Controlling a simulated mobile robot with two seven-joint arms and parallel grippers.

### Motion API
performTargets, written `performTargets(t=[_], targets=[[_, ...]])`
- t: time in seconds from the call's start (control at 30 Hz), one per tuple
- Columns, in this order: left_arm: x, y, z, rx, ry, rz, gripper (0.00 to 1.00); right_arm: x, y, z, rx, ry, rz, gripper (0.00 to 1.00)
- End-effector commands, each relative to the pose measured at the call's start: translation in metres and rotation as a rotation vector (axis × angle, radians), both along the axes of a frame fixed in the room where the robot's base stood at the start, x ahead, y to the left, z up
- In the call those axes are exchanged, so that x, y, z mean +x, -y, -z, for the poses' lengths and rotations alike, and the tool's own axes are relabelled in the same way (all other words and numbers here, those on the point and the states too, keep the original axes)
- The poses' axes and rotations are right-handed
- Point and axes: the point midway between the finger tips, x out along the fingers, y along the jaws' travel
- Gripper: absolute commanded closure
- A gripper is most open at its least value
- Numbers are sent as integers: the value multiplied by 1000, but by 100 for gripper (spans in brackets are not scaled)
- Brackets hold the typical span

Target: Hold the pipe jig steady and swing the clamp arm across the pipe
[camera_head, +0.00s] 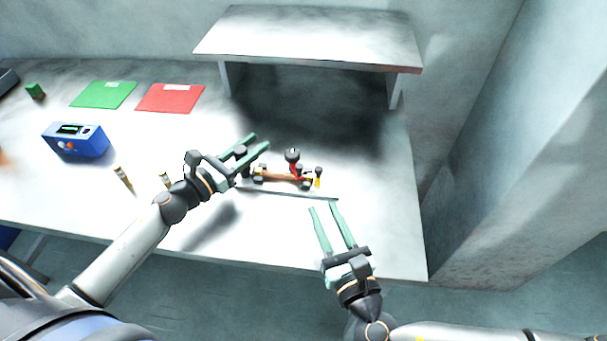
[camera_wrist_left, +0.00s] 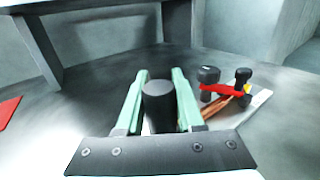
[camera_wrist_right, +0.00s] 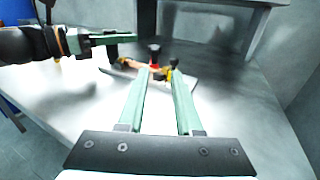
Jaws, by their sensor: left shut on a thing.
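The pipe jig's flat grey base plate (camera_head: 290,194) lies on the table, with a copper-coloured pipe (camera_head: 273,176) along it. A red clamp arm (camera_head: 296,169) with a black knob stands near the pipe's right part; it also shows in the left wrist view (camera_wrist_left: 222,89). A yellow piece (camera_head: 318,182) with a black top is at the jig's right end. My left gripper (camera_head: 259,142) is shut on a black upright post (camera_wrist_left: 159,103) at the jig's left end. My right gripper (camera_head: 323,206) is open and empty, in front of the jig's right end.
A raised shelf (camera_head: 310,38) stands behind the jig. A blue box (camera_head: 75,141), green mat (camera_head: 104,95), red mat (camera_head: 170,98) and small green block (camera_head: 35,91) lie to the left. Two small upright pieces stand left of the jig. The table right of the jig is clear.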

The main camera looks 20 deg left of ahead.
Motion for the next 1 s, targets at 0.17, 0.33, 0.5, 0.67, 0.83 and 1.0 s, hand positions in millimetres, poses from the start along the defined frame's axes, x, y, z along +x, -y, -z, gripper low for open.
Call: performTargets(t=[0.17, 0.33, 0.5, 0.67, 0.83, 1.0], targets=[[0, -1, 0, 2, 1, -2, 100, -10, 6, 4, -14, 25, -53, 66], [0, -1, 0, 2, 1, -2, 100, 1, -6, 3, -14, 32, -62, 66], [0, -1, 0, 2, 1, -2, 100, 27, -29, 2, -15, 34, -60, 66], [0, -1, 0, 2, 2, -2, 100, 49, -49, 3, -15, 31, -59, 66], [0, -1, 0, 2, 2, -2, 100, 66, -63, 3, -15, 30, -58, 66], [0, -1, 0, 1, 1, -2, 100, 75, -71, 3, -15, 28, -59, 66]])
